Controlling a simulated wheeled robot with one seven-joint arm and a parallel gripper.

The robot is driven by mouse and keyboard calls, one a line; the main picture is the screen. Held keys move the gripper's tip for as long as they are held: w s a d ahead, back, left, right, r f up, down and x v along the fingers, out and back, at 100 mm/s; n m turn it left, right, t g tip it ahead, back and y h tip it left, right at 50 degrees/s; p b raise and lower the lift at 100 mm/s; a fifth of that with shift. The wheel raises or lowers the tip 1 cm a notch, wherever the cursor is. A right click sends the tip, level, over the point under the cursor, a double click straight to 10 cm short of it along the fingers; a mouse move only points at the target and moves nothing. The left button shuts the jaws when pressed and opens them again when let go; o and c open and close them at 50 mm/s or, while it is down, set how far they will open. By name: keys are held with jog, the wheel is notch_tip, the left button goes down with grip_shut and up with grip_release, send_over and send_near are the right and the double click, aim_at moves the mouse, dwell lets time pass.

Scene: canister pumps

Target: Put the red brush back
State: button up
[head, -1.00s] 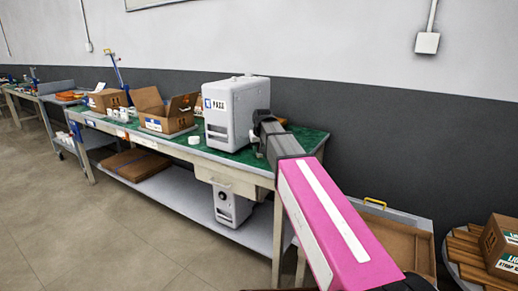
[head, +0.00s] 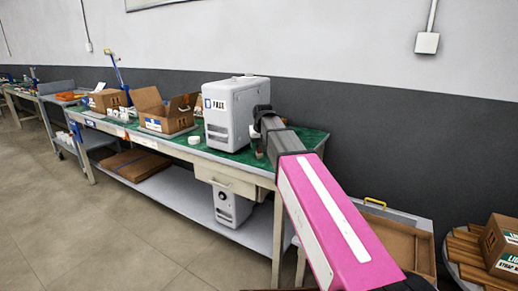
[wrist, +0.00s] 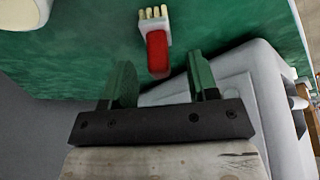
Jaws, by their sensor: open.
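The red brush lies on the green bench top (wrist: 80,70). In the wrist view its red handle (wrist: 158,55) points toward my gripper (wrist: 160,78), and its pale bristle end (wrist: 154,13) is farther off. My gripper is open and empty. Its two green fingers stand to either side of the handle's line, with the handle just beyond the fingertips. Whether they are level with the brush in height I cannot tell. In the head view the end of my arm is beside the white machine, and I cannot make out the brush or the fingers there.
The white machine (head: 232,118) stands close beside my gripper and also fills the right of the wrist view (wrist: 245,110). An open cardboard box (head: 166,124) and a small white part (head: 194,140) are farther left on the bench. A tray with a yellow handle (head: 388,236) is at right.

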jog(key=v, duration=0.9)
jog(key=shift+r, duration=0.35)
jog(key=shift+s+d, duration=0.1)
